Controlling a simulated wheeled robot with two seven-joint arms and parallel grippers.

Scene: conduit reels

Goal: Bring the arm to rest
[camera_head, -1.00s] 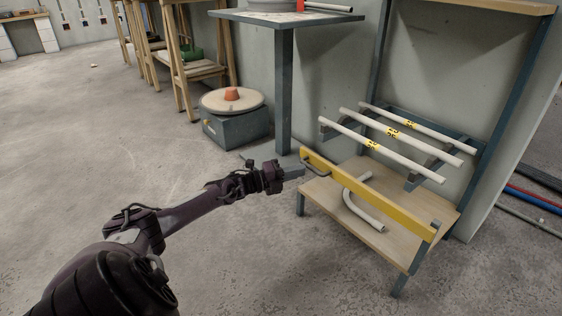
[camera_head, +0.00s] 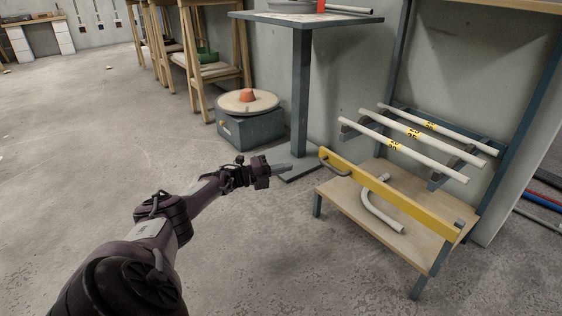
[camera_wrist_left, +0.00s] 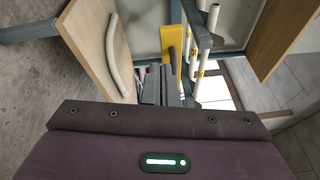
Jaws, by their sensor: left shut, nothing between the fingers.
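My left gripper (camera_head: 283,168) is shut and empty in the head view. It is held out over the floor, to the left of the yellow bar (camera_head: 385,196) and its handle, and apart from them. In the left wrist view the fingers (camera_wrist_left: 160,88) show at the middle, with the yellow bar (camera_wrist_left: 173,45) beyond them. My right gripper is not in view.
A low rack has a wooden shelf (camera_head: 345,193) with a bent white conduit (camera_head: 375,212) on it. Several straight conduits (camera_head: 413,134) with yellow labels lie above. A tall table (camera_head: 302,20) and a grey turntable (camera_head: 250,132) stand behind. Open floor (camera_head: 90,150) lies left.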

